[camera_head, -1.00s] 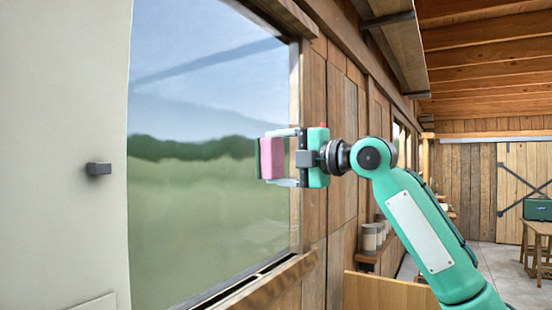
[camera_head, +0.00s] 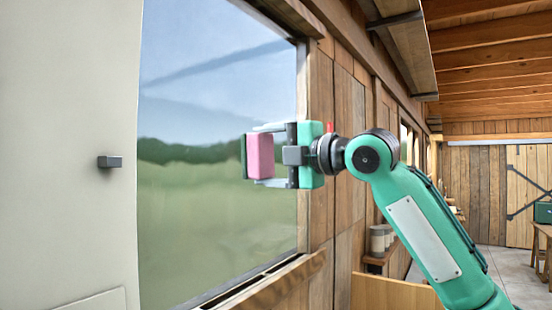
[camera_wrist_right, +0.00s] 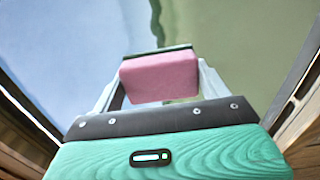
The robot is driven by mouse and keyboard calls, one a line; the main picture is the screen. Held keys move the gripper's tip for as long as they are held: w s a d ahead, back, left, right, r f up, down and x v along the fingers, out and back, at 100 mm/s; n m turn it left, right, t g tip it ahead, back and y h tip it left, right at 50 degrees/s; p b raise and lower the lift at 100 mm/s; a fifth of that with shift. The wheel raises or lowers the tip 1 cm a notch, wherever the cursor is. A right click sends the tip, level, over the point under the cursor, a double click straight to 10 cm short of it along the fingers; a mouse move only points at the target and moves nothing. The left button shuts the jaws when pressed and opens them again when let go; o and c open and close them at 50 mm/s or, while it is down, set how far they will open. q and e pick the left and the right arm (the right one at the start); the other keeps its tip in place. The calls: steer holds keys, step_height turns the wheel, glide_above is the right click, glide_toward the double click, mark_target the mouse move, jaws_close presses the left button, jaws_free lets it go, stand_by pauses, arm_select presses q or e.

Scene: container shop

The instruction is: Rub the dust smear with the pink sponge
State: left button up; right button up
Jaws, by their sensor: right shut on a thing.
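The pink sponge (camera_head: 260,157) with a dark green face is held upright in my right gripper (camera_head: 256,156), in front of the window pane (camera_head: 200,225). The gripper's fingers are shut on it above and below. The right wrist view also shows the sponge (camera_wrist_right: 160,77) between the fingers, its green edge toward the glass. I cannot tell whether it touches the pane. A faint grey diagonal streak (camera_head: 215,62) crosses the upper pane, above the sponge; I cannot tell if it is the dust smear. My left gripper is not in view.
A pale panel (camera_head: 60,200) with a small dark knob (camera_head: 110,161) stands left of the window. A wooden sill (camera_head: 262,283) runs below it, and a plank wall (camera_head: 345,150) continues right. Canisters (camera_head: 379,240) sit on a low shelf behind my arm.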

mark_target(235, 156)
steer(key=shift+s+a, duration=0.7)
steer(key=shift+s, duration=0.2)
steer(key=shift+s+a, duration=0.65)
steer(key=shift+s, duration=0.25)
steer(key=shift+d, duration=0.15)
steer(key=shift+b+v, duration=0.6)
steer(key=shift+v, duration=2.25)
steer(key=shift+s, duration=0.1)
steer(key=v, duration=0.3)
steer(key=shift+d, duration=0.1)
steer(key=shift+f, duration=0.1)
